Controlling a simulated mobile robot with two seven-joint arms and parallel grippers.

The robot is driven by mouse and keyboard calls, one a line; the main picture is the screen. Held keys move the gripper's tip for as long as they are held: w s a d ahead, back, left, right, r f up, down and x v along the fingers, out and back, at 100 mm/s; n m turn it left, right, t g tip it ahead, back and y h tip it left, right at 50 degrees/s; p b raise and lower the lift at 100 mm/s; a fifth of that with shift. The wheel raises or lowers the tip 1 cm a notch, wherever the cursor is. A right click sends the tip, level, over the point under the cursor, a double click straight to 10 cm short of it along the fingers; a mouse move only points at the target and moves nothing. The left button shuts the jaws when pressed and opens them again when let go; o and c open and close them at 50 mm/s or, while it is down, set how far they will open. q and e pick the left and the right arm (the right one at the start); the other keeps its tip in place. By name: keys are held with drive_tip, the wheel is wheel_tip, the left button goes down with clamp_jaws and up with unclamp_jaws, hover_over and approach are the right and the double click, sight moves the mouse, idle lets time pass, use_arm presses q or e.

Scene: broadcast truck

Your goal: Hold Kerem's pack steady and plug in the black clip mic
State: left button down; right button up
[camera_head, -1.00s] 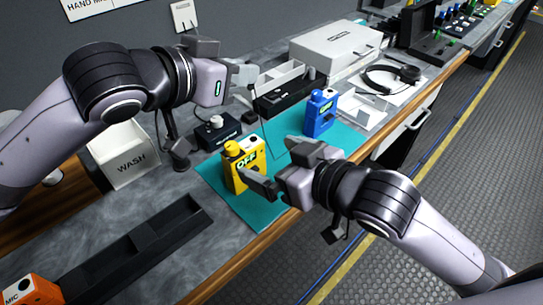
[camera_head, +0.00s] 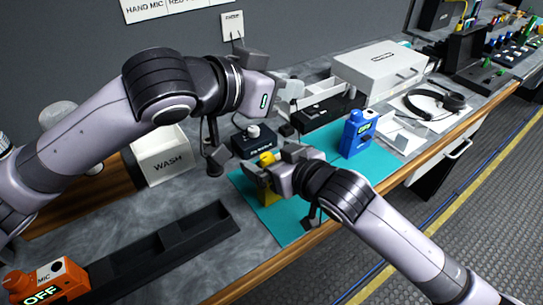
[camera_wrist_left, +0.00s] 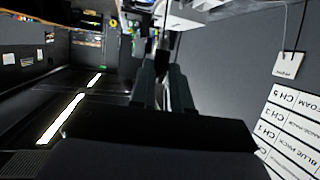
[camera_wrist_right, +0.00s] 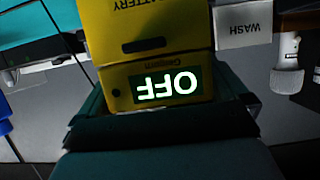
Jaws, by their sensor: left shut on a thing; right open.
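A yellow pack (camera_head: 267,193) stands on the teal mat; its screen reads OFF in the right wrist view (camera_wrist_right: 165,85). I cannot read a name on it. My right gripper (camera_head: 272,168) is at this pack, its open fingers either side of the lower body in the right wrist view (camera_wrist_right: 162,92). My left gripper (camera_head: 287,96) is higher, beyond the pack, above the bench. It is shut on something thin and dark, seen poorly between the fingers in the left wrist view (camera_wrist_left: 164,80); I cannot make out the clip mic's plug. A blue pack (camera_head: 357,136) stands upright to the right.
The teal mat (camera_head: 290,218) lies along the bench's front edge. An orange pack (camera_head: 48,280) and long black tray (camera_head: 165,246) are left; a white case (camera_head: 380,72) and headset (camera_head: 435,106) are right.

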sight(291, 104)
drive_tip(key=shift+w+a+f, duration=0.1)
drive_tip(key=shift+w+a, duration=0.05)
drive_tip(key=shift+w, duration=0.05)
drive_tip(key=shift+c, duration=0.3)
drive_tip(key=c, duration=0.8)
use_arm(q)
drive_tip(key=shift+w+f+m+g+h, duration=0.2)
drive_tip(key=shift+f+m+g+h, duration=1.05)
drive_tip(key=shift+f, duration=0.45)
use_arm(e)
drive_tip(key=shift+o, duration=0.2)
use_arm(q)
drive_tip(key=shift+w+a+f+m+g+h, duration=0.15)
drive_tip(key=shift+a+f+m+g+h, duration=0.1)
drive_tip(key=shift+m+g, duration=0.4)
drive_tip(key=shift+w+a+f+m+g+h, duration=0.1)
drive_tip(key=shift+f+m+g, duration=0.1)
drive_tip(key=shift+m+g, duration=0.35)
